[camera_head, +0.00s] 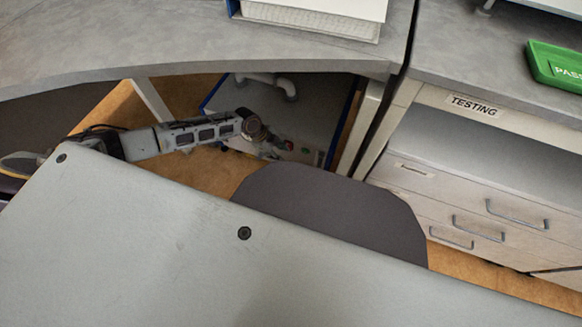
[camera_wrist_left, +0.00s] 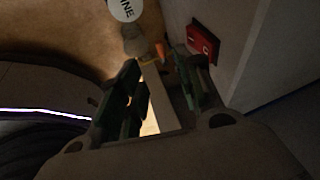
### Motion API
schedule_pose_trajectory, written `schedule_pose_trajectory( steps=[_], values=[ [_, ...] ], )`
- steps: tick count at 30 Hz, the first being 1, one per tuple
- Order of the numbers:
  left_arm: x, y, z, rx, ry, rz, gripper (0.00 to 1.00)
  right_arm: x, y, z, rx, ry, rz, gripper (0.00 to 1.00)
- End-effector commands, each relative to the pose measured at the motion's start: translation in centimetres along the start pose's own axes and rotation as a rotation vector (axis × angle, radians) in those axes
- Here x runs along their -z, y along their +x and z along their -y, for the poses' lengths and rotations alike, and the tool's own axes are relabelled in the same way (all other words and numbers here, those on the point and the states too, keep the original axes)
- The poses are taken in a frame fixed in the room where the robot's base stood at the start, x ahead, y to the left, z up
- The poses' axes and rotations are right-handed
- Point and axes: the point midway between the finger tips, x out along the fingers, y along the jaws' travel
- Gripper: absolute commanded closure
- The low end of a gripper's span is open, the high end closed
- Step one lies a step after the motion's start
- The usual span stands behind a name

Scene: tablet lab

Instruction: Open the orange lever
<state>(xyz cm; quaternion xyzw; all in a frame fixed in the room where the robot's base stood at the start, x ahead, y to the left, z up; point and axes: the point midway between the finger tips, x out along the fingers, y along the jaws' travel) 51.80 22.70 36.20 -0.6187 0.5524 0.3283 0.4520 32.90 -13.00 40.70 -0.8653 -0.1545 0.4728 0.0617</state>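A small orange piece (camera_wrist_left: 160,49), which looks like the lever, shows in the left wrist view just beyond my fingertips, near a pale pipe-like part. I cannot make it out in the head view. My left gripper (camera_wrist_left: 157,62) is open, with a clear gap between its dark green fingers. Whether either finger touches the orange piece is not clear. In the head view my left gripper (camera_head: 277,149) is low under the curved desk, in front of a grey cabinet. My right gripper is not in view.
A round white tag (camera_wrist_left: 125,8) is at the top. A dark rounded seat-like shape (camera_head: 335,205) and a drawer unit (camera_head: 480,215) stand nearby.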

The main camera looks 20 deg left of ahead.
Motion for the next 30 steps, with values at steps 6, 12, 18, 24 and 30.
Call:
schedule_pose_trajectory(
  steps=[6,12,18,24,30],
  values=[
    [0.0,0.1,-0.2,-0.008,0.014,-0.003,0.65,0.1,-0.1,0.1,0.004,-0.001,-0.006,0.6],
    [0.0,0.0,-0.2,-0.008,0.013,-0.003,0.65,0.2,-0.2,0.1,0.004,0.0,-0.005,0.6],
    [0.0,0.3,-0.2,-0.008,0.013,-0.003,0.65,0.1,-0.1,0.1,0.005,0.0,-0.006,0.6],
    [0.0,1.4,-0.2,-0.008,0.013,-0.004,0.65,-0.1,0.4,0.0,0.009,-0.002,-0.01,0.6],
    [0.0,3.2,-0.2,-0.007,0.013,-0.004,0.65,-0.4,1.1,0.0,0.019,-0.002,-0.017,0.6]
  ],
)
